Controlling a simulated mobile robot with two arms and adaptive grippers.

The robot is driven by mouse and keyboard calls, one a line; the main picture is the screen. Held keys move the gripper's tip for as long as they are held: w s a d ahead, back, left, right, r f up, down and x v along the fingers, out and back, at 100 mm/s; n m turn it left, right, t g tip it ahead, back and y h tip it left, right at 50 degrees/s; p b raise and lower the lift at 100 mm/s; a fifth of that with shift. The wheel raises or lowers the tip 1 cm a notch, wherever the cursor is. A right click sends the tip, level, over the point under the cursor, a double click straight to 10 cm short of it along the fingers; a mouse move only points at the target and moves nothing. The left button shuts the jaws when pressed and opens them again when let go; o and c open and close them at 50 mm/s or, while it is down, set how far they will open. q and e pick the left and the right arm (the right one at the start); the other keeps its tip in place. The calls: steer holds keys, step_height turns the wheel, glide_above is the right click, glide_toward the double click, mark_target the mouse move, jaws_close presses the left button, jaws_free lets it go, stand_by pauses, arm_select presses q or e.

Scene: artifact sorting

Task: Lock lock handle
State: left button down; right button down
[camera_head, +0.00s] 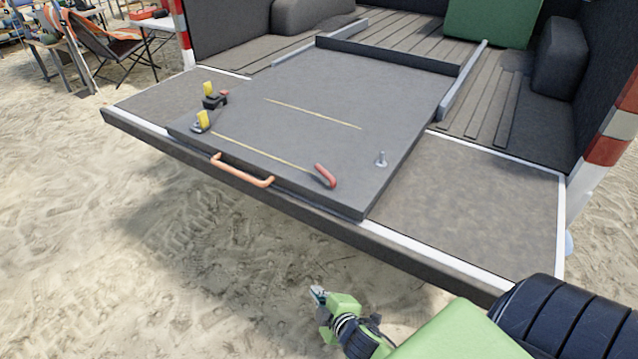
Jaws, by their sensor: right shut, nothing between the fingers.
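An orange pull bar (242,171) is fixed to the tray's front edge, left of the red lever. My right gripper (317,291) is shut and empty, low in the picture in front of the tailgate, apart from the tray and both handles. My left gripper is out of view.
The tray lies over the open tailgate (490,200) of a vehicle. A green box (490,20) stands behind. Sand is clear in front.

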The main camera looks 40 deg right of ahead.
steer(key=w+d+r+n+t+h, duration=0.1)
steer(key=w+r+t, duration=0.1)
steer(key=r, duration=0.5)
steer(key=w+d+r+n+t, duration=0.1)
steer(key=w+r, duration=0.1)
steer(key=r, duration=0.6)
steer(key=n+t+h+b, duration=0.1)
steer(key=t+h, duration=0.1)
steer(key=t, duration=0.1)
glide_toward(320, 189)
steer(key=a+r, duration=0.4)
steer(key=r, duration=0.1)
steer(key=shift+d+f+y, duration=0.1)
steer(key=shift+f+y, duration=0.05)
steer(key=shift+y, duration=0.25)
steer(key=w+d+p, duration=0.1)
steer(key=w, duration=0.2)
steer(key=w+d+p, duration=0.1)
steer(key=w+d, duration=0.1)
steer(key=w, duration=0.1)
steer(key=w+d+f+p, duration=0.1)
steer(key=w+d, duration=0.1)
steer(key=w, duration=0.1)
steer(key=shift+w+d, duration=0.25)
steer(key=shift+w, duration=0.05)
steer(key=shift+s+d+f, duration=0.1)
steer(key=shift+d+f, duration=0.05)
steer(key=shift+d, duration=0.3)
steer(key=shift+d, duration=0.1)
